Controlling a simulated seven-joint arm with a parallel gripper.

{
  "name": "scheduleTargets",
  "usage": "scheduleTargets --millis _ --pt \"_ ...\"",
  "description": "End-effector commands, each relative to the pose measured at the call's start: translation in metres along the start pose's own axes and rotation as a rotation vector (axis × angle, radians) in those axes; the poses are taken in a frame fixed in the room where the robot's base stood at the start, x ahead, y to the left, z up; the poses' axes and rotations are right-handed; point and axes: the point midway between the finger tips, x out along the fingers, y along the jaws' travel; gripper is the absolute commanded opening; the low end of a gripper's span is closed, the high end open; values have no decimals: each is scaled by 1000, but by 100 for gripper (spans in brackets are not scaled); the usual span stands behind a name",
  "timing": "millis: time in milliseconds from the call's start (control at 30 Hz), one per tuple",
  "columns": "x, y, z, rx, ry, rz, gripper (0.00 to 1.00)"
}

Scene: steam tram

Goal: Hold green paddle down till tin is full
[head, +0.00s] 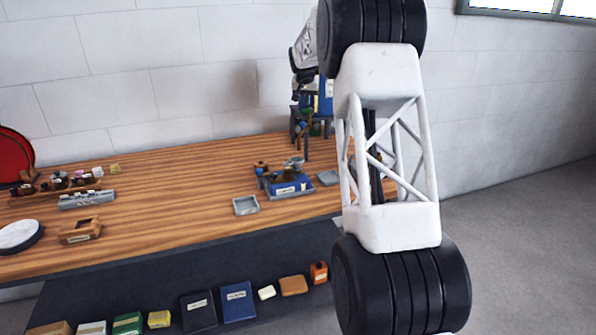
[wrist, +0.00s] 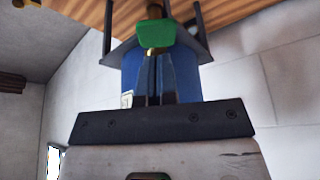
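The green paddle (wrist: 155,32) shows in the wrist view, at the front of a blue dispenser (wrist: 131,68) on a dark stand. My gripper (wrist: 154,52) points at the paddle. Its two dark fingers lie side by side, with nothing seen between them, and their tips meet the paddle's lower edge in the picture. I cannot tell if they touch or press it. In the head view the blue dispenser (head: 324,103) stands at the back of the bench, partly hidden by my arm. I cannot make out the tin or how full it is.
The wooden bench (head: 190,200) holds a blue machine (head: 290,186), a grey tray (head: 245,205) and a brown box (head: 81,231). Several small items stand at the left. A lower shelf holds boxes. The bench middle is clear. A wall stands close behind.

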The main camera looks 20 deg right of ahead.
Motion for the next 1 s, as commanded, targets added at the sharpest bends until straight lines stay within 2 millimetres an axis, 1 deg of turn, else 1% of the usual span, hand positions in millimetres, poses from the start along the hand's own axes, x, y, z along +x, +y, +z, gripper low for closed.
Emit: scheduleTargets --millis 167,800,1000 --pt "-8 0 -4 0 1 0 0" --pt "-48 0 -20 0 0 0 0" --pt "-54 0 -23 0 1 0 0"
